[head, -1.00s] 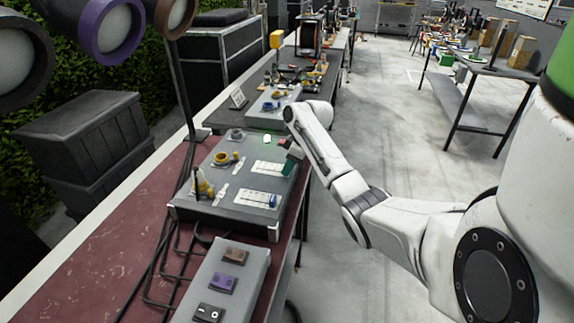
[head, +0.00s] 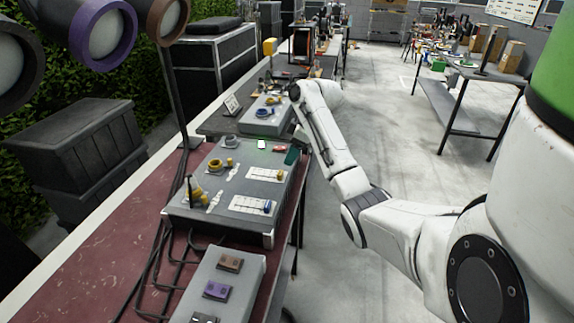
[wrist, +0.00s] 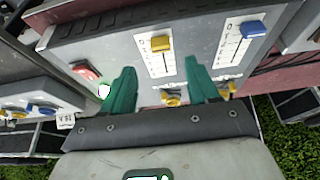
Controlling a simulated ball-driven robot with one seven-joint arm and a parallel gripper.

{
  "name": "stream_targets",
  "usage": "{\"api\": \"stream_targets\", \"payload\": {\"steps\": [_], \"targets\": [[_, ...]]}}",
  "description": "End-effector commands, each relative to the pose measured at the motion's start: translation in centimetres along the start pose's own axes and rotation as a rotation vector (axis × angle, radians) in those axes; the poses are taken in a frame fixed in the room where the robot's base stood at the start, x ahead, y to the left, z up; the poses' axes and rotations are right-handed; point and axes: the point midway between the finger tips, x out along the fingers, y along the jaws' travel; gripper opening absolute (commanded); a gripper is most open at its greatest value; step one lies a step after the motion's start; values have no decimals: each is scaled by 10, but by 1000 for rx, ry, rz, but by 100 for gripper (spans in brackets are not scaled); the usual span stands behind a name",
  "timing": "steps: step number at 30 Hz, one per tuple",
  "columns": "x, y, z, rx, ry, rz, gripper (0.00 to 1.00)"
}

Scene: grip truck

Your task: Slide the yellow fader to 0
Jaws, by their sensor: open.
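The yellow fader (wrist: 161,45) sits near the far end of its white scale (wrist: 157,62) on the grey panel in the wrist view. In the head view the fader (head: 283,174) is a small yellow knob at the right end of its scale (head: 262,174). My gripper (wrist: 159,68) is open, its green fingers apart and empty, with the yellow fader's strip between them in the picture and the knob beyond the tips. In the head view my gripper (head: 292,155) is at the panel's right edge, partly hidden by my arm. The scale digits are too small to read surely.
A blue fader (wrist: 252,29) on a similar scale is beside the yellow one. Yellow and grey knobs (head: 217,163) stand on the panel's left.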

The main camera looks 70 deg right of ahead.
Motion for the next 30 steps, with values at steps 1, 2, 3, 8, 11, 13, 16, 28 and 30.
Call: {"api": "stream_targets", "payload": {"steps": [1, 2, 3, 8, 11, 13, 16, 28, 30], "targets": [[-7, 0, 0, -1, 2, 1, 60], [-10, 0, 0, 0, 1, 1, 60], [-15, 0, 0, 0, 2, 1, 60], [-25, 0, 0, 0, 0, 0, 60], [-26, 0, 0, 1, 0, -1, 60], [-26, 0, 0, 1, 0, -1, 60], [-26, 0, 0, 1, 0, -1, 60], [-26, 0, 0, 1, 0, -1, 60], [-26, 0, 1, 1, 0, -1, 60]]}}
